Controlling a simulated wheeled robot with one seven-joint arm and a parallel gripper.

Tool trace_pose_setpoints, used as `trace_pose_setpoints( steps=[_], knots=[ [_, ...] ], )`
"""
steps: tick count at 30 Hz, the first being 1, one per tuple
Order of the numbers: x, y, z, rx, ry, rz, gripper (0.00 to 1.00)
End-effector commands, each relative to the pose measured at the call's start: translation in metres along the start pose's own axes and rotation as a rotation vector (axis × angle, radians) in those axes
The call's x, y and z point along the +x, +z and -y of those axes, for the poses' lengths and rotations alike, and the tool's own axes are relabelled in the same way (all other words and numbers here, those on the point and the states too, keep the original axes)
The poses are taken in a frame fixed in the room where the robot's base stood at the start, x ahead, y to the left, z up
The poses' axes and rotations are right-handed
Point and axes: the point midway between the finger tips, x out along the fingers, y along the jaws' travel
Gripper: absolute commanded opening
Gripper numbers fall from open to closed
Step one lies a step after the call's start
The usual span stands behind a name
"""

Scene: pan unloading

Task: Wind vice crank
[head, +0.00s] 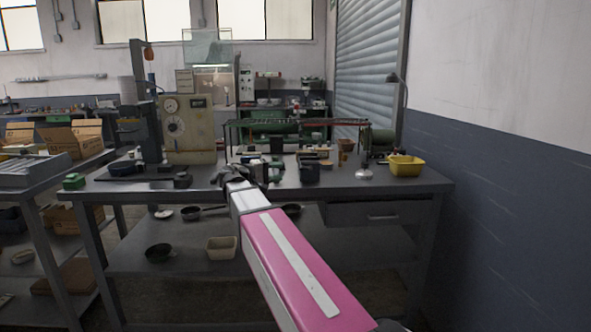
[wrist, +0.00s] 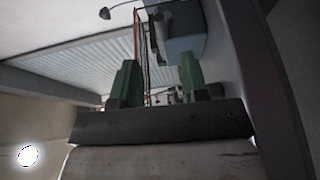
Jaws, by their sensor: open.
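My arm reaches forward over the workbench (head: 440,182) in the head view, and my gripper (head: 243,174) is at its far end, small and dark above the bench top. In the wrist view my gripper (wrist: 157,82) has two green fingers set well apart, with nothing held between them. A grey block-like object (wrist: 182,35) shows beyond the fingers, towards the right one; I cannot tell if it is the vice. A dark blocky object (head: 309,171) stands right of my gripper on the bench. I cannot make out a vice crank clearly in either view.
A beige machine with dials (head: 187,130) stands on the bench at left. Dark pans (head: 160,252) and a pale bin (head: 221,248) are on the lower shelf. A wall closes the right side.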

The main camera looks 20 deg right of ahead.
Motion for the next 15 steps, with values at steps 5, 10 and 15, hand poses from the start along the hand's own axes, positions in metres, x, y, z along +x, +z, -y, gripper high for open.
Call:
trace_pose_setpoints(
  steps=[5,10,15],
  knots=[
    [0.028,0.000,0.001,0.001,-0.002,0.002,0.41],
    [0.057,0.000,0.001,0.002,-0.002,0.001,0.41],
    [0.081,0.000,0.001,0.002,-0.003,0.001,0.41]
  ],
)
